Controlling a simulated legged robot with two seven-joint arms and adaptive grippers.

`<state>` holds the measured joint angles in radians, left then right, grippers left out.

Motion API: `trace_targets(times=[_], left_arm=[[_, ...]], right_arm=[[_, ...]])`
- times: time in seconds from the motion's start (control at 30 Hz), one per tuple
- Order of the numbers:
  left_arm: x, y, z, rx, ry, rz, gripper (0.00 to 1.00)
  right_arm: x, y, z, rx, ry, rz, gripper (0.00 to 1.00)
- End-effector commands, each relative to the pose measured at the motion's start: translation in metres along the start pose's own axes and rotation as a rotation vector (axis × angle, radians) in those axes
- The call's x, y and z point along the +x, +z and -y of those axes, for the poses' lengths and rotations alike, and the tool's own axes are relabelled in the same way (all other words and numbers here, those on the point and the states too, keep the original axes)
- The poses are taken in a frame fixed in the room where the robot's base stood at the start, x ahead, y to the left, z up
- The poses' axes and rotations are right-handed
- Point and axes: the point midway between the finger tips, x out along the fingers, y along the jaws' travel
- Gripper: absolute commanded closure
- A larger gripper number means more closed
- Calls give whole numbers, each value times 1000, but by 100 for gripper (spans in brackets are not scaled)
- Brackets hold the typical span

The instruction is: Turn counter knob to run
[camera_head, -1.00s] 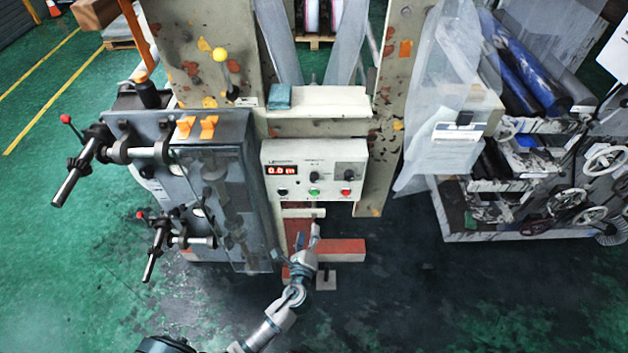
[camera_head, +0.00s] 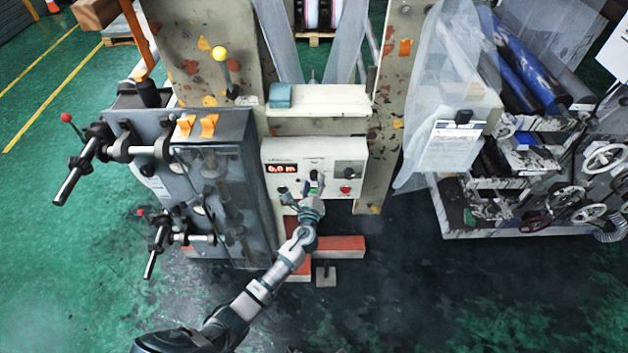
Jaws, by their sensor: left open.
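The pale counter box (camera_head: 272,152) is mounted on the machine frame, with a red lit display (camera_head: 282,169) on its left. A small dark knob (camera_head: 313,174) sits right of the display; its pointing direction is too small to read. My left gripper (camera_head: 303,187) is in front of the box's lower middle, fingers apart and empty. Its right fingertip overlaps the area just below the small knob; I cannot tell whether it touches. The gripper partly covers the green button. A red button (camera_head: 346,189) shows to the right. My right gripper is out of view.
A grey cabinet (camera_head: 230,130) with protruding levers stands close on the left. A beige upright (camera_head: 378,170) is right of the box, and plastic sheeting (camera_head: 430,100) hangs beyond it. Dark open floor (camera_head: 410,290) lies at the lower right.

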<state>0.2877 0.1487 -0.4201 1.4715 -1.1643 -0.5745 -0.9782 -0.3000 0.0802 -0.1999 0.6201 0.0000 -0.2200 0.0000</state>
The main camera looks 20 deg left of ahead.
Motion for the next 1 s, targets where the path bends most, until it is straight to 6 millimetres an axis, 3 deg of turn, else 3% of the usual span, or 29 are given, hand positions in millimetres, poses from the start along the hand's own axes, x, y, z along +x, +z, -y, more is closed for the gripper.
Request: trace_targets(times=[0.17, 0.43, 0.7, 1.0], left_arm=[[13, 0, 0, -2, 0, 0, 40], [14, 0, 0, -1, 0, 0, 40], [14, 0, 0, -1, 1, 0, 100], [14, -1, -2, -30, -1, 3, 100]], right_arm=[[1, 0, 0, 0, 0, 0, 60], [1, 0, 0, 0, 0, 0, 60], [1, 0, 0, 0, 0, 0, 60], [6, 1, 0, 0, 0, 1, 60]])
